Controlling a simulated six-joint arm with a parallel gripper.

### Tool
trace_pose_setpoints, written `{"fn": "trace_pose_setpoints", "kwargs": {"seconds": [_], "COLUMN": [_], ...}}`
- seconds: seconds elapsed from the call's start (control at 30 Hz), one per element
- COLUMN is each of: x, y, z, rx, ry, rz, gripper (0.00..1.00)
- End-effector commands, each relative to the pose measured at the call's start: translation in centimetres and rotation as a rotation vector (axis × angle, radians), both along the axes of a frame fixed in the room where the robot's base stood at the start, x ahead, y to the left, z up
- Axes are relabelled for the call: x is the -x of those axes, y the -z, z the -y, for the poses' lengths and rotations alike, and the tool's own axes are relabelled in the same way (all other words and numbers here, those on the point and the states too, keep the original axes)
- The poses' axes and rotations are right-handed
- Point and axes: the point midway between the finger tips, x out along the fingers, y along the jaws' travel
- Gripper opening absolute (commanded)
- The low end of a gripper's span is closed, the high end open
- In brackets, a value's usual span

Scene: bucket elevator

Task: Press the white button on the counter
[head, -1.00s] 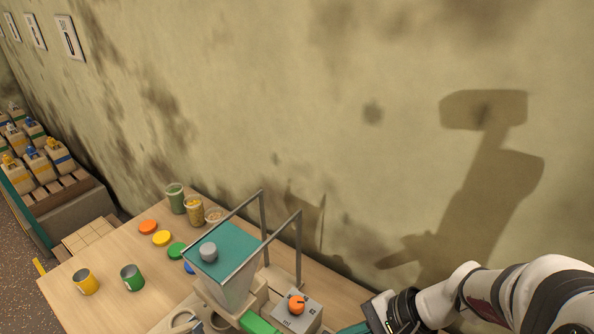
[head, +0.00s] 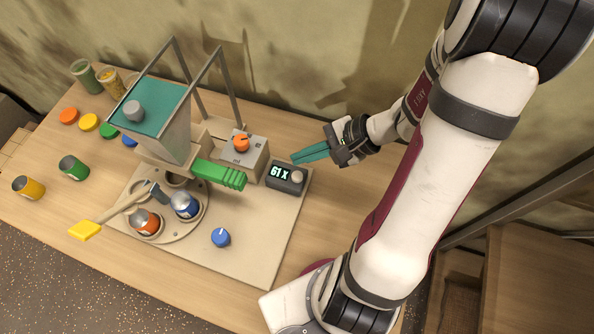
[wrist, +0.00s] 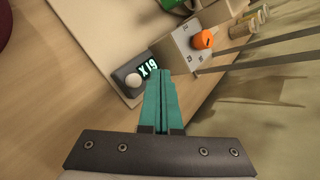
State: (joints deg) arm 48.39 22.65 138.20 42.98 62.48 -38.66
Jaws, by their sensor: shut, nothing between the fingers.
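The round white button (head: 297,177) sits on a small dark box (head: 283,186) with a lit display reading "61 X", at the board's right edge. In the wrist view the button (wrist: 133,81) shows left of my fingertips, and the display reads upside down there. My gripper (head: 293,158) has teal fingers, shut together and empty. In the head view its fingertips point left, just above the box in the picture. In the wrist view my gripper (wrist: 160,76) overlaps the box's right side. I cannot tell its height above the box, and no contact with the button shows.
A grey box with an orange knob (head: 241,142) stands behind the display box, near metal posts. The counter right of the board is clear.

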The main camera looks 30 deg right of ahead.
Motion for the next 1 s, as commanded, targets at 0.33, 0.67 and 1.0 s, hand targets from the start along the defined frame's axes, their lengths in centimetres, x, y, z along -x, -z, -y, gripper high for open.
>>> {"fn": "trace_pose_setpoints", "kwargs": {"seconds": [0.33, 0.67, 1.0], "x": [0.0, 0.0, 0.0], "y": [3.7, 4.1, 4.1], "z": [0.0, 0.0, 0.0], "rx": [-0.001, 0.001, 0.0], "ry": [0.0, -0.001, -0.001], "rz": [-0.002, -0.002, -0.001], "gripper": [0.0, 0.0, 0.0]}}
